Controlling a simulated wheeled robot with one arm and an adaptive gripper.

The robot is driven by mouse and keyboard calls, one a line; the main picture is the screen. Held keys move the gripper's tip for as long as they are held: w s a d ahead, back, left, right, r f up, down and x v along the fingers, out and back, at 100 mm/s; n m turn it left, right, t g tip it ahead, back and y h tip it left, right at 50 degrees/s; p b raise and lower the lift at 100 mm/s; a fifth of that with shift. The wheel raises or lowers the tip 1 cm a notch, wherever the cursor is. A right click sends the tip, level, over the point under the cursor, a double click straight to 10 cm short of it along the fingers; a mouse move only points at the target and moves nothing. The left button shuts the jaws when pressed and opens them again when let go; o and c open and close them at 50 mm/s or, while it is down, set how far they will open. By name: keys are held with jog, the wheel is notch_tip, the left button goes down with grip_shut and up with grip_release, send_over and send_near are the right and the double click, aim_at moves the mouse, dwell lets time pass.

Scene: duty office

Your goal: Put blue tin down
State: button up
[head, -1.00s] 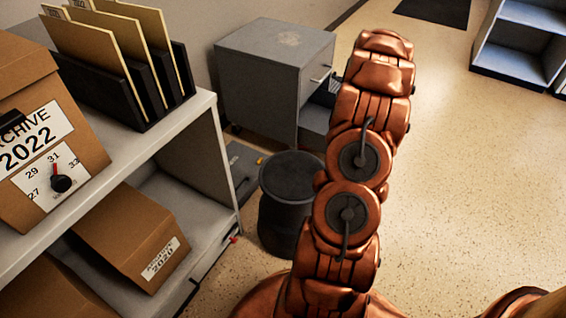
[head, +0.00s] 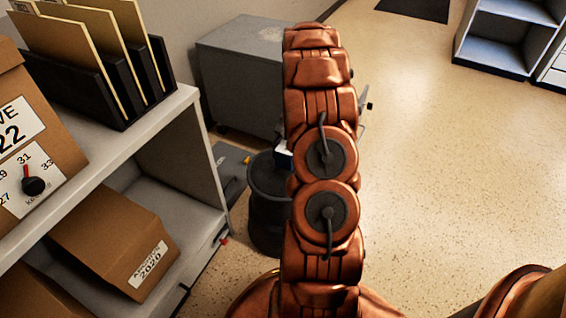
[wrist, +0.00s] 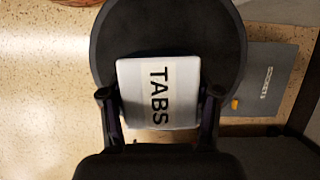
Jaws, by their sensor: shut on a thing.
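The tin (wrist: 150,78) shows a pale lid lettered "TABS" in the wrist view. My gripper (wrist: 160,96) is shut on it, one finger at each side. The tin is over the round black top of a drum-like stool (wrist: 115,45); I cannot tell whether it touches. In the head view a small blue and white bit of the tin (head: 283,159) shows beside my arm, above the black stool (head: 266,222). My arm hides the rest of the tin and my gripper there.
A shelf (head: 150,120) with archive boxes and a file rack stands left. A grey cabinet (head: 240,85) is behind the stool. A flat grey case (head: 230,165), lettered in the wrist view (wrist: 268,75), lies beside the stool. Open floor (head: 430,160) is right.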

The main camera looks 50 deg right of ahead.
aim_at(283, 161)
jog(key=shift+w+a+f, duration=0.1)
jog(key=shift+w+a, duration=0.1)
jog(key=shift+w, duration=0.15)
jog(key=shift+w+a+f+b, duration=0.15)
jog(key=shift+f+b, duration=0.65)
jog(key=shift+f, duration=0.9)
jog(key=shift+f, duration=0.1)
jog(key=o, duration=1.3)
jog(key=shift+c, duration=0.2)
jog(key=p+v, duration=0.3)
jog(key=v, duration=0.9)
